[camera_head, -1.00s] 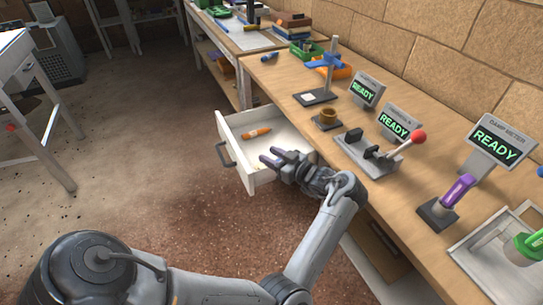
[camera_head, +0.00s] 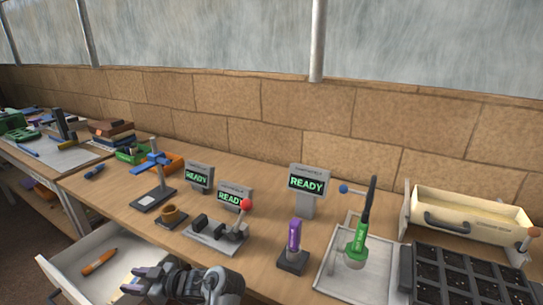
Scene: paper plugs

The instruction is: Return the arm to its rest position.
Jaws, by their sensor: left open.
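My left gripper (camera_head: 142,282) is low in the head view, just in front of the bench, over the right part of the open white drawer (camera_head: 60,262). Its purple-tipped fingers point left and are apart, with nothing seen between them. An orange marker-like object (camera_head: 100,261) lies in the drawer, left of the gripper and apart from it. The gripper and my wrist hide part of the drawer. My right gripper is not in view.
The wooden bench (camera_head: 265,205) carries a lever fixture (camera_head: 218,232) with a red knob, a purple-handled tool (camera_head: 293,240) in a stand, a green tool (camera_head: 357,245) on a tray, READY screens (camera_head: 306,183), a black grid tray (camera_head: 462,280) and a cream bin (camera_head: 470,220). A brick wall stands behind.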

